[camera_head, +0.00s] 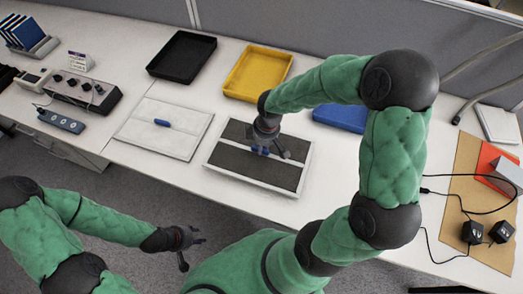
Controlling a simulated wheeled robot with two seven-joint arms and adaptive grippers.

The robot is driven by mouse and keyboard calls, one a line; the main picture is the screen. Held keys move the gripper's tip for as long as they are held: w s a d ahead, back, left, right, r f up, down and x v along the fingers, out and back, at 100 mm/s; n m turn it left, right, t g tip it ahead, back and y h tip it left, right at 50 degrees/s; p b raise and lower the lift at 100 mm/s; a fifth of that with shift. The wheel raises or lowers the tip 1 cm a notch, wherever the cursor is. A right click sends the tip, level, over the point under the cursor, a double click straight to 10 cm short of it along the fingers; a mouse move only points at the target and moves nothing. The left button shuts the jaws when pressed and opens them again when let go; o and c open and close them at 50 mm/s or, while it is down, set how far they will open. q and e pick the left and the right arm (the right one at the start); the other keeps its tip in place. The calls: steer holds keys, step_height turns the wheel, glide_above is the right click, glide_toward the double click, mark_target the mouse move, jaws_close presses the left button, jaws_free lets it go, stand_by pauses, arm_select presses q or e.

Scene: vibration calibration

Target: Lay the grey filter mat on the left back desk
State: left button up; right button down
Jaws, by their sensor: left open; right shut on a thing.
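The grey filter mat (236,160) is a dark grey panel in a white frame, near the front edge of the white desk (125,75). My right gripper (268,150) comes down over its middle and is shut on its blue handle, which is partly hidden by the fingers. I cannot tell whether the mat touches the desk or is slightly raised. My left gripper (189,244) is open and empty, low in front of the desk, apart from the mat.
A white panel with a blue handle (163,127) lies left of the mat. Black (181,57), yellow (258,73) and blue (340,115) trays stand behind. A control box (82,92) is at left; cables and black cubes (472,232) are at right.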

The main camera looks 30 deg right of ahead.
step_height(320, 180, down, 2)
steer(key=shift+f+b, duration=0.1)
steer(key=shift+b, duration=0.4)
steer(key=c, duration=1.6)
jaws_free()
steer(key=shift+f, duration=0.15)
steer(key=o, duration=0.5)
steer(key=shift+c, duration=0.2)
step_height(320, 180, up, 12)
steer(key=s+p, duration=0.1)
steer(key=p, duration=0.4)
steer(key=shift+d+r+p, duration=0.2)
steer(key=shift+d+p, duration=0.2)
steer(key=shift+d, duration=0.05)
